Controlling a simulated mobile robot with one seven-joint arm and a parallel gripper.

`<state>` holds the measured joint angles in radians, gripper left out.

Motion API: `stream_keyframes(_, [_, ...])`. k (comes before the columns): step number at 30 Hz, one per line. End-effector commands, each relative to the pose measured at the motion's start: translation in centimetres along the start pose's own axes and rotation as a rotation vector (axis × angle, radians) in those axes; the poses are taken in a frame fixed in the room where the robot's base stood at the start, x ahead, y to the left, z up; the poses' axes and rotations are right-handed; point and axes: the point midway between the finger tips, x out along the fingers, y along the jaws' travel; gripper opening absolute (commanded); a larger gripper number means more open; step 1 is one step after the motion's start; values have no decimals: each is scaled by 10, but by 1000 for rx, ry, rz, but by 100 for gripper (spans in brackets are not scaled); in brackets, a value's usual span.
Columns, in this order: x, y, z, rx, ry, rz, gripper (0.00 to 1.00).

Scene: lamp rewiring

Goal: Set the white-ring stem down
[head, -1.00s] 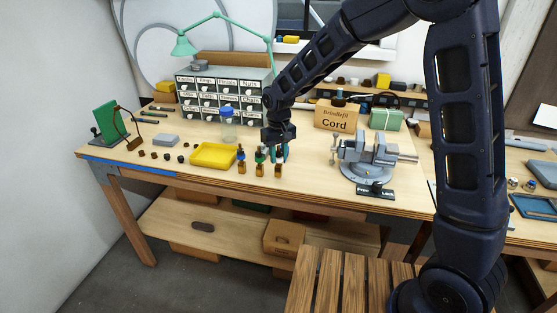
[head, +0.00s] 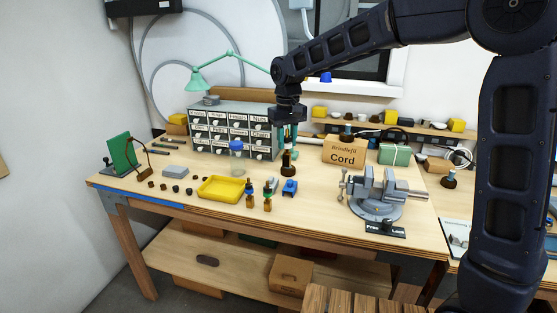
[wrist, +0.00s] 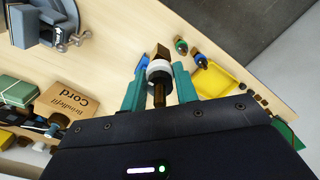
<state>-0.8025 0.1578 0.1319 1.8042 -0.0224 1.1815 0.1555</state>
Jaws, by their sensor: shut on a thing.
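The white-ring stem (head: 288,160) hangs upright below my gripper (head: 289,138), clear above the bench. In the wrist view, the stem (wrist: 161,52) has a brown block end, a white ring and a dark collar. The teal fingers (wrist: 157,88) are shut on it from both sides. Below and slightly right of the stem in the head view, a small blue block (head: 289,187) sits on the bench; it is partly hidden behind the stem in the wrist view. A blue-ring stem (head: 249,194) and a green-ring stem (head: 268,197) stand on the bench to the left.
A yellow tray (head: 221,190) lies left of the standing stems. A grey vise (head: 375,195) stands to the right, with a Cord box (head: 344,151) behind it. Labelled drawers (head: 232,131) stand at the back. Bare bench lies between the blue block and the vise.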

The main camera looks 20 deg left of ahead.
Motion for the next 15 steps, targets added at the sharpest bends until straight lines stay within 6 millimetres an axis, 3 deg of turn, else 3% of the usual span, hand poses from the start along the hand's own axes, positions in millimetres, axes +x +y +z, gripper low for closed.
stream_keyframes(5, [-8,-1,-30,-4,1,0,0])
stream_keyframes(15, [-19,-1,-123,-10,1,-1,0])
